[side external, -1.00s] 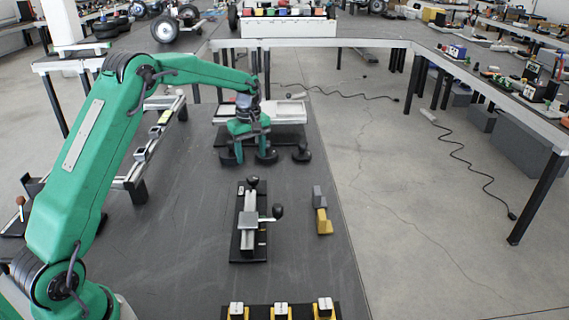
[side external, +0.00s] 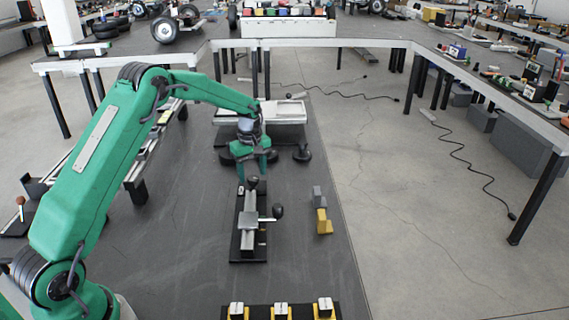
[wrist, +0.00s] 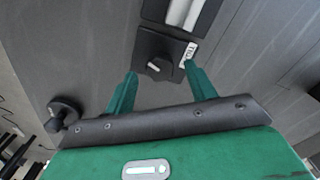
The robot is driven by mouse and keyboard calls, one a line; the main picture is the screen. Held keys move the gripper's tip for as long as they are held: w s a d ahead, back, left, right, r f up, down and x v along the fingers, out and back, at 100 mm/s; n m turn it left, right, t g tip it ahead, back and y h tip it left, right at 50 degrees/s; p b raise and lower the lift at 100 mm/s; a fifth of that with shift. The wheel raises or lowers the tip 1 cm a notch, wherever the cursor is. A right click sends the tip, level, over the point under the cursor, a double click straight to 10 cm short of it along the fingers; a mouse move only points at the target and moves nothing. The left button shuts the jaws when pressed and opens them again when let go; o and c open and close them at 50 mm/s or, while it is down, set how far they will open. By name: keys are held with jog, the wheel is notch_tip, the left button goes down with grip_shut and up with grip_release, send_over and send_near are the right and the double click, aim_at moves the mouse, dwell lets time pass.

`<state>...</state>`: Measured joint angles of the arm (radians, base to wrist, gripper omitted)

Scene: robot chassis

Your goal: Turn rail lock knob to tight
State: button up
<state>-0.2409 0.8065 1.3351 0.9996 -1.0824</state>
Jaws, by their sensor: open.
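The rail fixture (side external: 248,240) is a pale metal rail on a black base, lying lengthwise on the dark work surface. Its dark lock knob (side external: 253,182) is at the far end. In the wrist view the knob (wrist: 158,68) has a short pale mark on top, and a white label (wrist: 190,54) with dark lettering lies to its right. My gripper (side external: 252,176) points down over the far end of the rail, open and empty. In the wrist view the green fingers (wrist: 160,80) are either side of the knob with gaps; their height above it is hard to judge.
A black ball-ended lever (side external: 278,211) sticks out right of the rail. A grey and yellow block (side external: 322,212) lies farther right. Behind my gripper are a pale tray-like fixture (side external: 275,110) and a dark round piece (side external: 302,153). Yellow-and-white blocks (side external: 281,311) line the front.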

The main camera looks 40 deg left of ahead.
jog(key=shift+f, duration=0.65)
jog(key=shift+c, duration=0.3)
jog(key=c, duration=0.9)
